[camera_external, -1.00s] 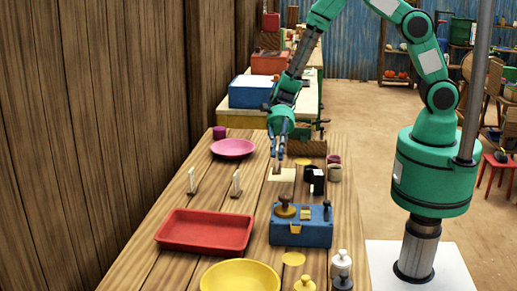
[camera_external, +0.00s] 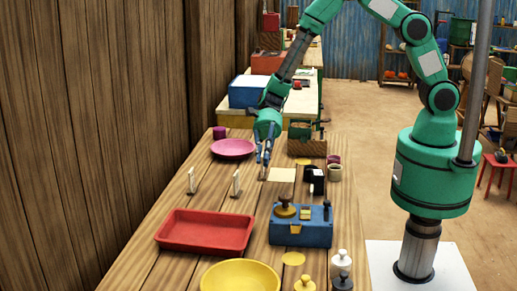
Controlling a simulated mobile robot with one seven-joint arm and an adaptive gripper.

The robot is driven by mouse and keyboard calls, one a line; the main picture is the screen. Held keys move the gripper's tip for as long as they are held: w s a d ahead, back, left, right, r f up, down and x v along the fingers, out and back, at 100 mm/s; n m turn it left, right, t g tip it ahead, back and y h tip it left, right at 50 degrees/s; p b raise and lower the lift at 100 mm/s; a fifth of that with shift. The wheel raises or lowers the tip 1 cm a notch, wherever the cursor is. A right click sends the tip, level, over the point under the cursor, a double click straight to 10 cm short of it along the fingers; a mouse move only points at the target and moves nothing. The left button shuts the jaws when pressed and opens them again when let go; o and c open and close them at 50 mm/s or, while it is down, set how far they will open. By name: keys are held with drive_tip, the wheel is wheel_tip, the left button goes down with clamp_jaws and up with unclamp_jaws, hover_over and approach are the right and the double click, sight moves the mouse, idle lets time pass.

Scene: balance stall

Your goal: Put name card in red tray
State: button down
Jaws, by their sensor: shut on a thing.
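My gripper (camera_external: 264,168) points down over the table, left of a flat cream square (camera_external: 282,174). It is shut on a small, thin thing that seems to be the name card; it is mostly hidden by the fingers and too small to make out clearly. The red tray (camera_external: 205,231) lies nearer the camera, to the lower left of my gripper, and looks empty. Two upright white cards, a left one (camera_external: 191,180) and a right one (camera_external: 236,183), stand between the tray and the pink plate.
The pink plate (camera_external: 233,147) is behind the cards. A blue box (camera_external: 300,232) with weights on it stands right of the tray, and a yellow bowl (camera_external: 240,277) in front. Dark cups (camera_external: 315,180) are right of the cream square. Bare wood lies between the cards and blue box.

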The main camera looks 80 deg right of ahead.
drive_tip(key=w+a, duration=0.5)
drive_tip(key=a, duration=0.5)
drive_tip(key=w+a+r+b, duration=0.1)
drive_tip(key=w+a, duration=0.4)
drive_tip(key=a, duration=0.5)
drive_tip(key=shift+w+a, duration=0.35)
drive_tip(key=shift+w, duration=0.05)
drive_tip(key=b, duration=0.2)
hover_over(220, 234)
wheel_tip(220, 234, down, 6)
drive_tip(key=shift+w+d+f, duration=0.1)
drive_tip(key=shift+f, duration=0.1)
drive_tip(key=shift+f, duration=1.75)
drive_tip(key=shift+f, duration=0.2)
